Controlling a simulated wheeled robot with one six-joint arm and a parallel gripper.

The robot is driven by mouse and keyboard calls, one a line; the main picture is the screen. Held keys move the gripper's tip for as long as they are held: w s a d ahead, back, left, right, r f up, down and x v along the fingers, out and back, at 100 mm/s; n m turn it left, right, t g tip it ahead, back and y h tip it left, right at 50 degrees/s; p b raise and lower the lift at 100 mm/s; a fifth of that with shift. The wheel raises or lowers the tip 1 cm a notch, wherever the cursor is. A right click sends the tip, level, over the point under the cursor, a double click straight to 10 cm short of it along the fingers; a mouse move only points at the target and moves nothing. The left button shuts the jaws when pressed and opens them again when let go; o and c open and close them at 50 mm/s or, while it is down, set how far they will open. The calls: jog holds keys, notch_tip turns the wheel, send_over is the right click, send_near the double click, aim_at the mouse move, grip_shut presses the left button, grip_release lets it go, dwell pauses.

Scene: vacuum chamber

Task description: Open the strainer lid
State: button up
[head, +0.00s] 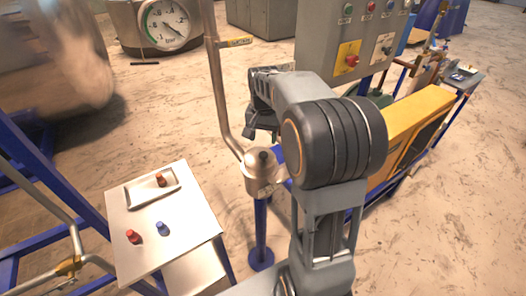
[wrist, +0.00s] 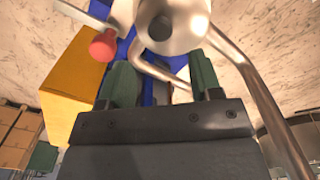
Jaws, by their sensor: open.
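The strainer (head: 262,178) is a small pale metal pot on a blue post, left of my arm in the head view. Its lid (head: 261,158) appears to sit on top, with a small knob. In the wrist view a pale round metal body (wrist: 178,30), likely the strainer, is at the top, beyond the fingers. My gripper (head: 264,118) is above and behind the strainer in the head view, partly hidden by my own arm. In the wrist view its two green finger pads are apart, with no object held between them (wrist: 163,72).
A bent metal pipe (head: 217,80) rises beside the strainer. A red ball-ended handle (wrist: 103,46) is close to the left finger. A yellow cabinet (head: 411,118) and control box (head: 348,45) stand right. A white side table (head: 190,220) with colored pieces stands left.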

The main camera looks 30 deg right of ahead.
aim_at(263, 154)
notch_tip(263, 154, down, 7)
jog(key=shift+f, duration=0.2)
dwell(0.4)
grip_shut()
dwell(0.3)
